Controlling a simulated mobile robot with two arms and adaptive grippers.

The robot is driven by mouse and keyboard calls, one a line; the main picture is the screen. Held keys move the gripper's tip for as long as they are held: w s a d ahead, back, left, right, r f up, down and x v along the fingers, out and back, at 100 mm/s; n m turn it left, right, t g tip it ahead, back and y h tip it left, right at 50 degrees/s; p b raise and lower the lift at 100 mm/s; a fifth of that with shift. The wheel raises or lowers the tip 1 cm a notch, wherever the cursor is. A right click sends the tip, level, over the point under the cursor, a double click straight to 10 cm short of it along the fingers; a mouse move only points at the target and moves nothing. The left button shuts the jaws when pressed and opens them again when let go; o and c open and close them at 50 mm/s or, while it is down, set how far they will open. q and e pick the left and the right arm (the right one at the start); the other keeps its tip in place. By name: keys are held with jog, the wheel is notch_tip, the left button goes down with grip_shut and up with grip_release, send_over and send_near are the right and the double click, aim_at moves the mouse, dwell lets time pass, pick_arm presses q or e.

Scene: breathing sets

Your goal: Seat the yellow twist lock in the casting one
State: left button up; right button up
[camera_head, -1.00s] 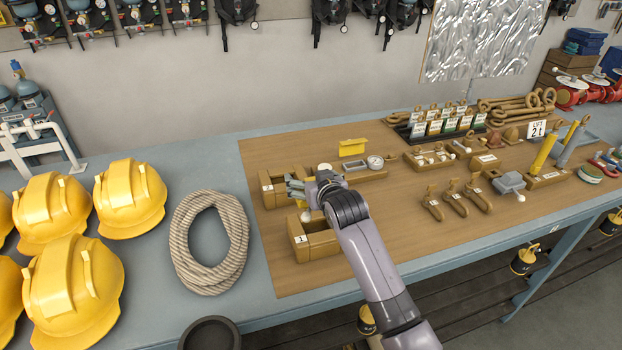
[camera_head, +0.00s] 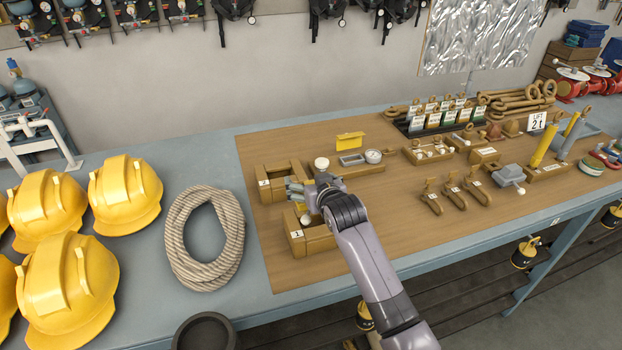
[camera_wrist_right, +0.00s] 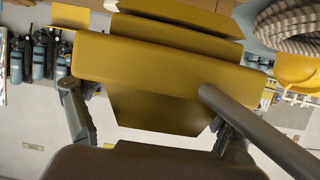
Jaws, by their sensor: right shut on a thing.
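My right gripper (camera_head: 297,191) is shut on the yellow twist lock (camera_wrist_right: 170,75), which fills the middle of the right wrist view between the two fingers. A grey bar (camera_wrist_right: 262,132) slants across its lower right. In the head view my wrist and fingers hide most of the lock. Casting one (camera_head: 312,241), a tan block with a "1" label, sits on the board just in front of and below the gripper. A second tan casting (camera_head: 265,183) lies just behind-left of the gripper. I cannot tell whether the lock touches either casting. My left gripper is not in view.
A rope coil (camera_head: 177,240) and yellow helmets (camera_head: 128,195) lie to the left. A yellow plate (camera_head: 350,140) and a tan tray (camera_head: 360,171) stand behind the gripper. Hooks (camera_head: 452,195) lie to the right. The board's front middle is clear.

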jog(key=shift+f+b, duration=0.75)
jog(key=shift+f, duration=0.65)
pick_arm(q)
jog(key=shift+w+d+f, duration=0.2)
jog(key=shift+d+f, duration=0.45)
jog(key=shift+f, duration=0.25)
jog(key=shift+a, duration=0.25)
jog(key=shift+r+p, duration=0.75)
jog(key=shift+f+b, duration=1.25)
pick_arm(e)
jog(key=shift+f, duration=2.1)
jog(key=o, duration=1.4)
jog(key=shift+c, duration=0.2)
jog(key=shift+o, duration=1.1)
jog(key=shift+s, duration=0.1)
